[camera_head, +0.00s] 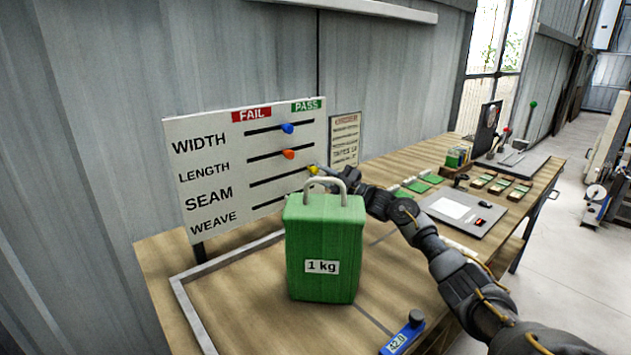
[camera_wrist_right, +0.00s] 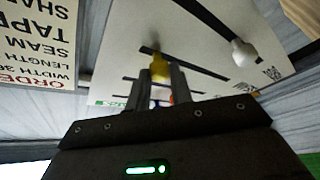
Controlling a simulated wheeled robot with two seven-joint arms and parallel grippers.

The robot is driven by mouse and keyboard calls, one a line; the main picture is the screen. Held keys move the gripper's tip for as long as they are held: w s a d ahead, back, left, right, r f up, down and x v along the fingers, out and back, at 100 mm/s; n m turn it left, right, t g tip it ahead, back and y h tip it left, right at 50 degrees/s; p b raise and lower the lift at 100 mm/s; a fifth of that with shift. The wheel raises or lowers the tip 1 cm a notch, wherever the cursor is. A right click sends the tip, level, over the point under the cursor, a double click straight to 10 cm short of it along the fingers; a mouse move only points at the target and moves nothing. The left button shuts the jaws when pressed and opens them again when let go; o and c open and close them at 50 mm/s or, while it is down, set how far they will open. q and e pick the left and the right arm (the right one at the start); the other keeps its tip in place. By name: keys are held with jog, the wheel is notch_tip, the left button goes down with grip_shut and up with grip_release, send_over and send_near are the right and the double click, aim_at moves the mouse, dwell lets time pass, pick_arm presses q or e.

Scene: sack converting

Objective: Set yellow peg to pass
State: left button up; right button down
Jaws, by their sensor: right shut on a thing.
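The white inspection board (camera_head: 222,165) stands upright, with a red FAIL label at left and a green PASS label at right. The yellow peg (camera_head: 313,170) is near the right, PASS-side end of the SEAM slot. My right gripper (camera_head: 328,174) is at that peg, partly behind the sack handle. In the wrist view, which is upside down, the gripper fingers (camera_wrist_right: 168,88) are shut on the yellow peg (camera_wrist_right: 160,67), with a short piece of slot showing beyond it. My left gripper is not in view.
The blue peg (camera_head: 287,128) and orange peg (camera_head: 289,154) sit mid-to-right in their slots. A white peg (camera_wrist_right: 243,53) shows in the wrist view. A green 1 kg sack (camera_head: 325,235) stands before the board, close to my right arm. An order sign (camera_head: 345,140) stands right.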

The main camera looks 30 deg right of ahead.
jog(key=shift+d+r, duration=0.1)
jog(key=shift+d, duration=0.05)
jog(key=c, duration=1.7)
grip_release()
jog(key=o, duration=0.5)
jog(key=shift+d, duration=0.1)
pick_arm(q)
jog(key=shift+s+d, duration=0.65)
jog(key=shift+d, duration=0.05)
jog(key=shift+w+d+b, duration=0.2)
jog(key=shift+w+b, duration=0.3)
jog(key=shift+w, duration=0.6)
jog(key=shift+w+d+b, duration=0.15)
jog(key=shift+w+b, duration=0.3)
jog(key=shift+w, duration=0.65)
pick_arm(e)
jog(key=v, duration=1)
jog(key=shift+s, duration=0.35)
